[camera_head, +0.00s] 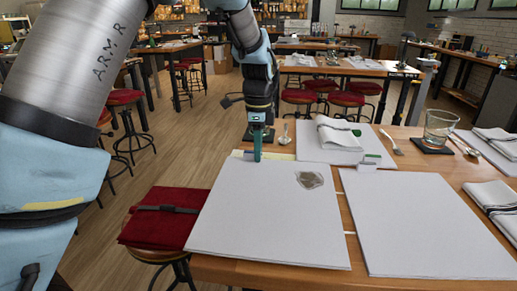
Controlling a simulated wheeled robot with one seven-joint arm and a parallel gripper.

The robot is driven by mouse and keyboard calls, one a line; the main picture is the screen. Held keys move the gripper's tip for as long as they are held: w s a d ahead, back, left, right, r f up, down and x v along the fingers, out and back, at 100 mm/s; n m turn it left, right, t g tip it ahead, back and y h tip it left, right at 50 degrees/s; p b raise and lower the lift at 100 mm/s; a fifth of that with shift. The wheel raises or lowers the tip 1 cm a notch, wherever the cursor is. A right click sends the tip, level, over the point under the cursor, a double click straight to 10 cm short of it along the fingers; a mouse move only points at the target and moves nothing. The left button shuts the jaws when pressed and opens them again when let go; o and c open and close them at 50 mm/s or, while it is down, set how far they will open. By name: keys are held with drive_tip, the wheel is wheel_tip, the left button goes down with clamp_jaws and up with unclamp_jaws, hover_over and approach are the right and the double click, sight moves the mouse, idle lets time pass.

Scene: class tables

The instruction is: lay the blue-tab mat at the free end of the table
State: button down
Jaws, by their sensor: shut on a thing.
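A large white mat (258,222) lies tilted across the near left of the table (232,270), its left side at or past the table edge. A small tab (249,155) shows at its far edge, partly hidden by my gripper; its colour is hard to tell. My gripper (258,156) points down at this far edge and is shut on the mat there. A small grey round patch (310,180) shows on the mat's upper right.
A third mat (312,151) at the far end carries a folded napkin (338,135). A fork (391,142), a glass (438,127) on a dark coaster (431,146) and a napkin (494,199) lie right. A red-cushioned stool (160,226) stands against the left side.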

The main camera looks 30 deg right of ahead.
drive_tip(key=shift+f, duration=0.1)
drive_tip(key=shift+f+b, duration=0.3)
drive_tip(key=shift+f, duration=0.05)
drive_tip(key=c, duration=0.9)
unclamp_jaws()
drive_tip(key=shift+o, duration=0.2)
drive_tip(key=shift+r, duration=0.15)
wheel_tip(320, 180, up, 13)
drive_tip(key=b, duration=0.1)
